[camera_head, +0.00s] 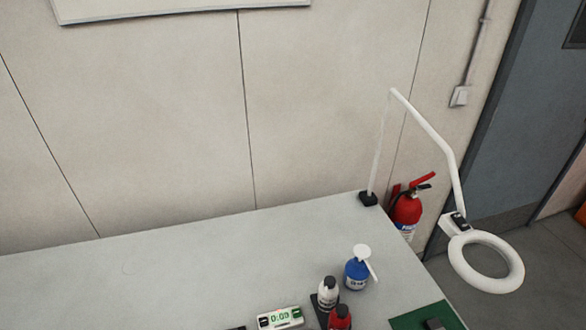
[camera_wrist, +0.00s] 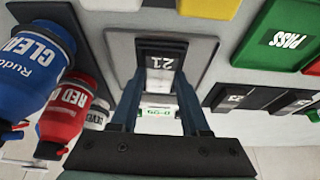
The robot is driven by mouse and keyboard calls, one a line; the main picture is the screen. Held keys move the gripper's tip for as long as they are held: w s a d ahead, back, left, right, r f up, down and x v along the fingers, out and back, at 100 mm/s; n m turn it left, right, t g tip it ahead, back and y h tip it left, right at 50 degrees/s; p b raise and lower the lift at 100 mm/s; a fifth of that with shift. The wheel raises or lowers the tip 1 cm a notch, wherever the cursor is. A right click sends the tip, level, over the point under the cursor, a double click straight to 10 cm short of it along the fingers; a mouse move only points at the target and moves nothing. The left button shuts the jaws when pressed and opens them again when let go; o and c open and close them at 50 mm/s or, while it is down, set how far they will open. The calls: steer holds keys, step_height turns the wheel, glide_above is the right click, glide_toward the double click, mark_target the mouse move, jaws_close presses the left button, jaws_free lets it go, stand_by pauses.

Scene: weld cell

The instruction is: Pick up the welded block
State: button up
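A dark block (camera_wrist: 161,60) marked "21" sits on a grey plate (camera_wrist: 201,50) at the top middle of the wrist view. My gripper (camera_wrist: 161,82) has its two blue-grey fingers apart, pointing at this block. The fingertips end close to its lower edge in the picture; I cannot tell whether they touch it. No weld seam is readable at this size.
Blue (camera_wrist: 38,62), red (camera_wrist: 66,105) and white bottles crowd the wrist view's left. Its right shows more dark blocks (camera_wrist: 238,98) and a green PASS tray (camera_wrist: 268,38). A timer (camera_head: 280,318) reads 0:00. A ring lamp (camera_head: 487,262) overhangs the table's right side; the table's left is clear.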

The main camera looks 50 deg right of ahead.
jaws_close()
steer(key=shift+r, duration=0.1)
